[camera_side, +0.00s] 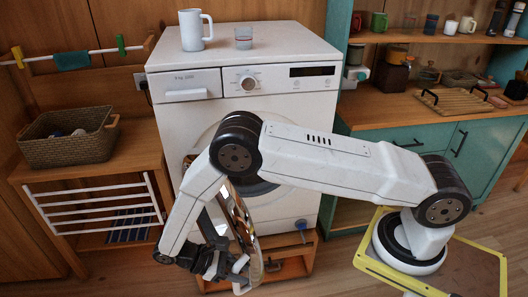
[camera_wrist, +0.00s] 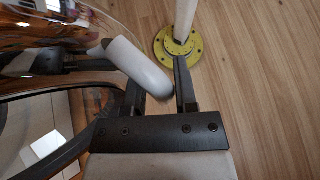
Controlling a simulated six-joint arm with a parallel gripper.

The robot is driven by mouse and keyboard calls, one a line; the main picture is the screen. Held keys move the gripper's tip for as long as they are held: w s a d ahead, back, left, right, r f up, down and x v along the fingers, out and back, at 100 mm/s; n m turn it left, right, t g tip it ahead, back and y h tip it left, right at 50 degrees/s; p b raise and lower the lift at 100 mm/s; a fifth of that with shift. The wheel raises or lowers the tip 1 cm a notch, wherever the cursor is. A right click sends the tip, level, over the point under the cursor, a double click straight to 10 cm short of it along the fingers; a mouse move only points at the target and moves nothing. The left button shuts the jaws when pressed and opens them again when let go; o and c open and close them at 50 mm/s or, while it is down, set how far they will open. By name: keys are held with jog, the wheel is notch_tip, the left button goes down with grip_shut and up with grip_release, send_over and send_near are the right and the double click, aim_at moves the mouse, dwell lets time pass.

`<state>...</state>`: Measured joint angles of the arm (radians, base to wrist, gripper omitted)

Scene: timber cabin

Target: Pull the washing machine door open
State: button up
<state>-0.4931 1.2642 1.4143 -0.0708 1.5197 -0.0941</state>
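The white washing machine (camera_side: 305,110) stands at the centre of the side view. Its round glass door (camera_side: 240,222) stands swung out from the front, seen nearly edge-on. The dark-rimmed opening behind is partly hidden by my arm. The door's white handle (camera_side: 241,270) is at its outer edge, beside my gripper (camera_side: 222,265). In the wrist view the door's glass (camera_wrist: 45,30) fills the upper left. The rounded handle end (camera_wrist: 148,70) reaches across the left finger into the gap between my gripper's (camera_wrist: 158,78) spread fingers. I see no firm grip on it.
A white mug (camera_side: 194,30) and a glass (camera_side: 243,38) stand on the machine. A wooden rack with a wicker basket (camera_side: 68,148) is to its left, near the door. A teal cabinet (camera_side: 475,145) is right. A yellow disc with a post (camera_wrist: 172,45) stands on the wooden floor.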

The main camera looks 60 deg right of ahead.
jog(key=w+r+m+t+y, duration=0.3)
jog(key=r+m+t+y, duration=0.1)
jog(key=r+t+y, duration=0.1)
jog(key=shift+w+a+r+t, duration=0.15)
jog(key=shift+r+t, duration=0.25)
jog(key=shift+t, duration=0.1)
jog(key=shift+f, duration=0.1)
jog(key=shift+x, duration=3.9)
jog(key=shift+a, duration=0.1)
grip_shut()
jog(key=shift+w, duration=0.1)
